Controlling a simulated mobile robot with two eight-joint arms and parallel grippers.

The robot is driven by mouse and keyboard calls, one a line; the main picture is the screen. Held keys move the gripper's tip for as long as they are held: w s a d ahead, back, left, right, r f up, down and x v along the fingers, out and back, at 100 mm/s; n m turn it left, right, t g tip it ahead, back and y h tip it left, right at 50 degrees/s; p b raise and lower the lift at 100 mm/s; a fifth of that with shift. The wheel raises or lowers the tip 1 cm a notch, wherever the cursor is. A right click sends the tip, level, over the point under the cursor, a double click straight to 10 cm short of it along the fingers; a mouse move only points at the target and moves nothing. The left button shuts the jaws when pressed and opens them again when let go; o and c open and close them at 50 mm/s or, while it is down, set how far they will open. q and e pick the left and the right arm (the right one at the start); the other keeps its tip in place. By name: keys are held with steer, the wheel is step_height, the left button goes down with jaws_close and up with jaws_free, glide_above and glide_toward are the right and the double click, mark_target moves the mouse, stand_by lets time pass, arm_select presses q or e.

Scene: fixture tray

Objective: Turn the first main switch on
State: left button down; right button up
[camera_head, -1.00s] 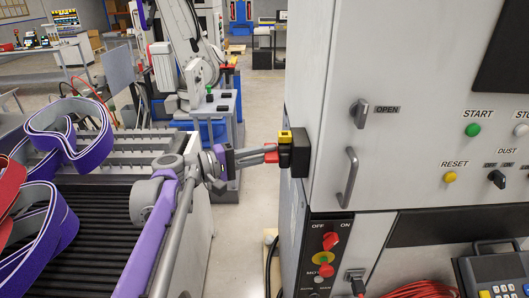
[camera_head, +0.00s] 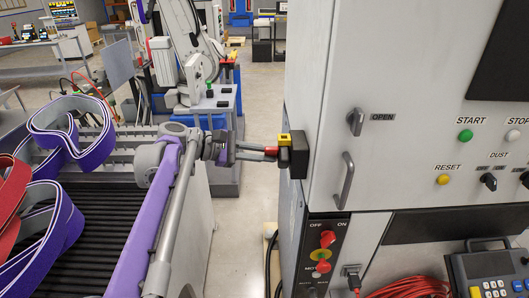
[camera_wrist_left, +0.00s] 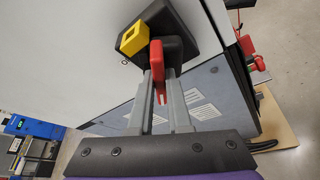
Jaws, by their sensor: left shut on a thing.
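The main switch is a black box (camera_head: 299,158) with a yellow block (camera_head: 285,139) and a red handle (camera_head: 271,151), on the left side of the grey cabinet. My left gripper (camera_head: 268,153) reaches it from the left, its fingers nearly level. In the left wrist view the black switch box (camera_wrist_left: 172,43), yellow block (camera_wrist_left: 132,38) and red handle (camera_wrist_left: 157,62) show close up. There my left gripper (camera_wrist_left: 159,76) is shut on the red handle, a finger on each side. The handle's inner end is partly hidden. My right gripper is not in view.
The grey cabinet (camera_head: 400,60) fills the right side. Below is a dark OFF/ON panel (camera_head: 316,255) with red knobs. A conveyor (camera_head: 70,220) with purple belts (camera_head: 62,135) stands at left. Clear floor (camera_head: 255,195) lies between conveyor and cabinet.

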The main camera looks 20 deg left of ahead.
arm_select(q)
steer(key=n+g+h, duration=0.1)
steer(key=n+g, duration=0.2)
steer(key=n, duration=0.1)
steer(key=shift+w+a, duration=0.1)
steer(key=shift+w, duration=0.05)
steer(key=shift+r+n, duration=0.1)
steer(key=shift+n, duration=0.3)
stand_by(0.5)
steer(key=c, duration=0.9)
jaws_free()
steer(key=shift+o, duration=0.2)
steer(key=shift+a, duration=0.1)
steer(key=v, duration=1)
steer(key=shift+a, duration=0.35)
steer(key=shift+r, duration=0.1)
